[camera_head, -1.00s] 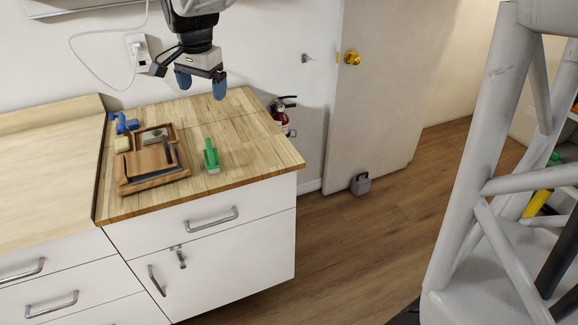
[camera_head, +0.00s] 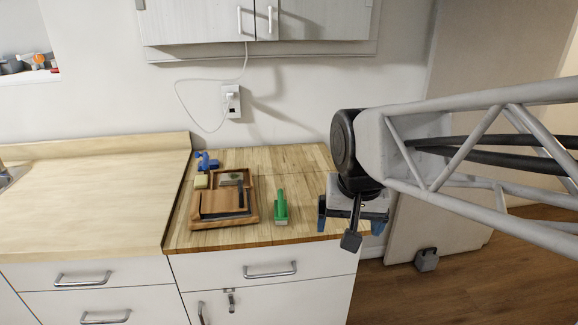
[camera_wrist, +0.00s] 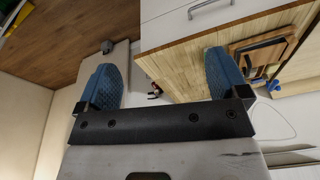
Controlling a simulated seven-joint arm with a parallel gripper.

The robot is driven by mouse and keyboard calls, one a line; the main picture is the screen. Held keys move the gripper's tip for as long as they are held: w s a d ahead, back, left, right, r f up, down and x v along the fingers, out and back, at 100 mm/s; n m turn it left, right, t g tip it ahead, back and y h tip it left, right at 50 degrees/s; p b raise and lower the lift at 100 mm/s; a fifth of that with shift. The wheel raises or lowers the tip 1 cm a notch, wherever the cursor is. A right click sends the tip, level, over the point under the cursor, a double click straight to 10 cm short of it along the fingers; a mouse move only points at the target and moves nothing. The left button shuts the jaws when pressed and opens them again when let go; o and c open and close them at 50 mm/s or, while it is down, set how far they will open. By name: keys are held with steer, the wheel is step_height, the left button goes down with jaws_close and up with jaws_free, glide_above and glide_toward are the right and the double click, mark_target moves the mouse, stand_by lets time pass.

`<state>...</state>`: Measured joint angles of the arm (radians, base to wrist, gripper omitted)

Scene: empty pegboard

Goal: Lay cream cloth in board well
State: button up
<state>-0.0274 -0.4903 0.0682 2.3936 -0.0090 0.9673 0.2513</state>
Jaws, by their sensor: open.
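A wooden board (camera_head: 249,217) with raised edges and recesses lies on the wooden worktop. A small cream item (camera_head: 201,181), perhaps the folded cloth, is at its back left; I cannot tell whether it touches the board. The recess (camera_head: 230,179) at the back holds something greyish. My gripper (camera_head: 350,222) is open and empty, its blue fingers pointing down near the worktop's right end, right of the board. In the wrist view, the fingers (camera_wrist: 160,85) are wide apart, and the board (camera_wrist: 262,47) shows beyond the right finger. The cream item cannot be made out there.
A green-handled tool (camera_head: 281,208) stands between the board and my gripper. A blue tool (camera_head: 206,162) lies behind the board. A white outlet with a cord (camera_head: 231,101) is on the wall, below cabinets (camera_head: 255,22). The paler counter (camera_head: 85,205) at left is clear.

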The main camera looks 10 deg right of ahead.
steer(key=s+d+f+n, duration=0.1)
steer(key=s+f, duration=0.3)
steer(key=s, duration=0.4)
steer(key=shift+d+n, duration=0.15)
steer(key=shift+n, duration=0.55)
steer(key=shift+c, duration=0.2)
stand_by(0.3)
